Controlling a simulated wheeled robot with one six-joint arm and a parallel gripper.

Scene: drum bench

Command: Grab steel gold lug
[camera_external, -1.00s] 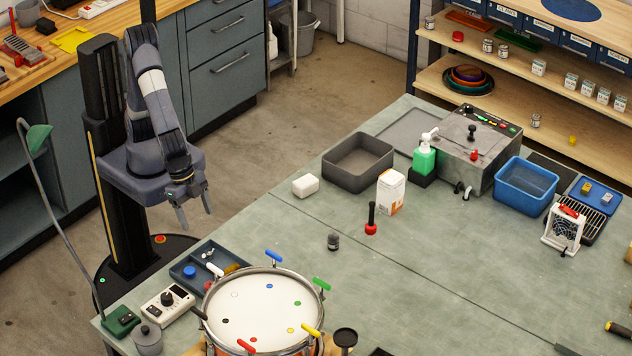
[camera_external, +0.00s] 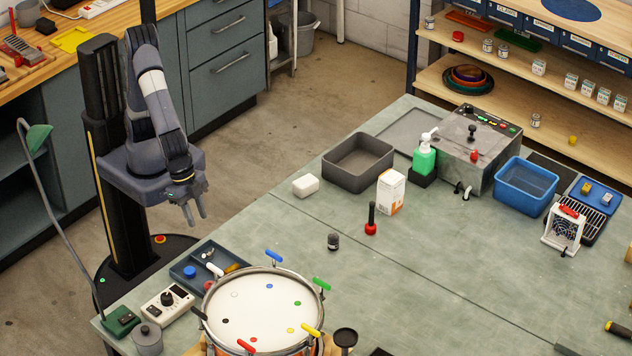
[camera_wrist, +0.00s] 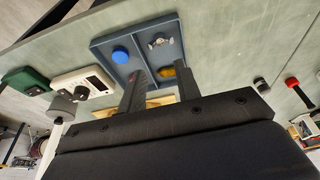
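A blue-grey divided tray (camera_external: 183,272) lies at the near left of the bench, behind the drum. In it are a small silver steel piece (camera_wrist: 160,41) and a gold-coloured piece (camera_wrist: 168,72), which could each be a lug; their exact shapes are too small to tell. A blue round cap (camera_wrist: 120,55) and a red round piece (camera_external: 209,286) lie in other parts of the tray. My gripper (camera_external: 196,220) is open and empty, held in the air behind the tray. In the wrist view its fingers (camera_wrist: 161,85) partly cover the tray's lower part.
The drum (camera_external: 262,310) with coloured keys around its rim stands in front of the tray. A white control box (camera_external: 168,306) and a grey lidded pot (camera_external: 148,340) stand left of it. The bench beyond the tray is clear up to a white block (camera_external: 306,186).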

